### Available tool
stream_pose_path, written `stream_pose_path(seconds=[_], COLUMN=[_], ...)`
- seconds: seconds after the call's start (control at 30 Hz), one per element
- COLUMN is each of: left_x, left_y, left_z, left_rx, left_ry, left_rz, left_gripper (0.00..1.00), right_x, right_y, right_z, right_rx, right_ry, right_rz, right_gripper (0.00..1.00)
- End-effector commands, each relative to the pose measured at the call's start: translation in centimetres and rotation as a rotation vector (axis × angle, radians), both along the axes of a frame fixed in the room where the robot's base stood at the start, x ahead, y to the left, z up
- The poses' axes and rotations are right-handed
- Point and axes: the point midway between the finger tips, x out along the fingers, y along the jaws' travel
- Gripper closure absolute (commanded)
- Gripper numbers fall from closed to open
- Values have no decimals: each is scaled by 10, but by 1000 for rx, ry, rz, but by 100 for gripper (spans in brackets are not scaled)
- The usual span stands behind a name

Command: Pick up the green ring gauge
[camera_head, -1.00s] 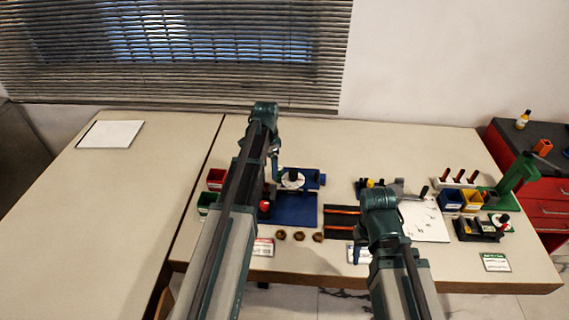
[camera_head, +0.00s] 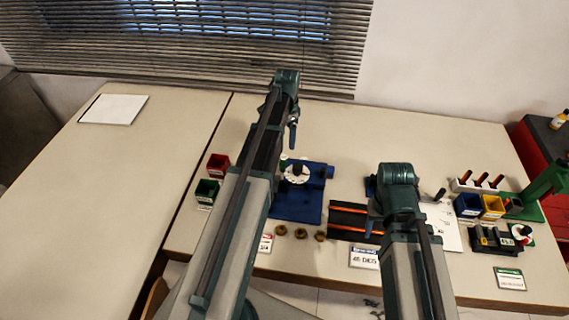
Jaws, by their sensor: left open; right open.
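I cannot clearly make out a green ring gauge. A small round piece with a pale face, a red centre and some green (camera_head: 521,233) stands at the right, beside a black rack (camera_head: 493,241); I cannot tell if it is a ring gauge. My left gripper (camera_head: 292,135) hangs in the air above the back of a blue fixture (camera_head: 296,208) with a white dial (camera_head: 297,174). It is open, with nothing visible in it. My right gripper (camera_head: 374,222) is low near the black tray with orange rails (camera_head: 350,222), mostly hidden by its own arm.
Red (camera_head: 218,167) and green (camera_head: 207,192) bins stand left of the fixture. Blue (camera_head: 467,205) and yellow (camera_head: 492,207) bins and a green stand (camera_head: 545,188) are at the right. Several brown nuts (camera_head: 301,233) lie near the front. The left table is mostly clear.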

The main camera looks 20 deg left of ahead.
Motion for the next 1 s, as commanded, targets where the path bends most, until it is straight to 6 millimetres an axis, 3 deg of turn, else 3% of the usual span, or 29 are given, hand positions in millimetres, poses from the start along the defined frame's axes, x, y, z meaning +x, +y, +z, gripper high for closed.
stream_pose_path(seconds=[0.5, 1.0], left_x=[-1, -4], left_y=[1, 3], left_z=[-75, -93], left_rx=[0, 0], left_ry=[0, 0], left_rz=[0, 0], left_gripper=[18, 18], right_x=[0, 0], right_y=[0, 0], right_z=[-75, -93], right_rx=[0, 0], right_ry=[0, 0], right_rz=[0, 0], right_gripper=[48, 48])
